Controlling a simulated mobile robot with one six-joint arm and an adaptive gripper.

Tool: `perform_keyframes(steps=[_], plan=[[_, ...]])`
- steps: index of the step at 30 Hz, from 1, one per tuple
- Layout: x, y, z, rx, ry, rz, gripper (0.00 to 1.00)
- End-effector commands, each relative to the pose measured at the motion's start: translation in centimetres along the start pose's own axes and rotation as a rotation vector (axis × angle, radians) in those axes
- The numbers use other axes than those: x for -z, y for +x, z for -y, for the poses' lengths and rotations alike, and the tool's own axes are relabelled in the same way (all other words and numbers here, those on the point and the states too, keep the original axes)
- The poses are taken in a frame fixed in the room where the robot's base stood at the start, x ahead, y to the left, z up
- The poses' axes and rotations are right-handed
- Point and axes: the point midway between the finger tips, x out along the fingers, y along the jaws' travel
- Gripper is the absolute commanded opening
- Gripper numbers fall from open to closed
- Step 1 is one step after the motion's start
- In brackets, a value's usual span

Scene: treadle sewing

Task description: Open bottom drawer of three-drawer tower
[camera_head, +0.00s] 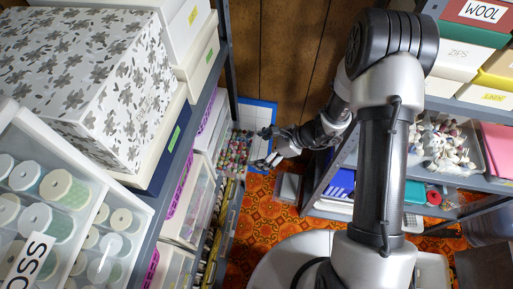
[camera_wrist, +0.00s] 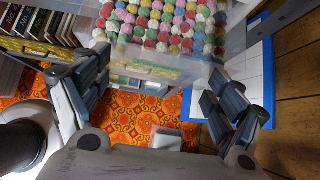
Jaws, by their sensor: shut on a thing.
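A clear drawer full of colourful pompom-like balls (camera_head: 237,150) juts out from the left shelving in the head view. It fills the top middle of the wrist view (camera_wrist: 165,25). My gripper (camera_head: 263,148) is at its front end. The exact finger contact is hard to see. The rest of the drawer tower is mostly hidden by the shelving, so I cannot tell the drawer's level.
A shelf unit (camera_head: 345,160) stands close on the right, beside my arm. The aisle floor has an orange patterned carpet (camera_head: 258,215). A blue-edged white gridded board (camera_head: 258,112) leans at the wooden back wall (camera_head: 275,50). A small grey box (camera_head: 288,187) lies below my gripper.

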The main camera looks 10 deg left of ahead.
Motion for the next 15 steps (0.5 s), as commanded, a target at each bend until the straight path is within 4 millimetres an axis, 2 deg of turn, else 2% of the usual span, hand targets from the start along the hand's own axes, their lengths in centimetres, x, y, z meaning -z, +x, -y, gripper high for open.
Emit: perform_keyframes(steps=[4, 11, 12, 15], plan=[[1.59, -1.54, 0.0, 0.002, 0.002, -0.001, 0.44], [1.58, -1.56, -0.05, 0.0, 0.0, -0.001, 0.44], [1.58, -1.56, -0.05, 0.0, 0.0, -0.001, 0.87], [1.59, -1.55, -0.05, 0.0, 0.0, -0.001, 0.94]])
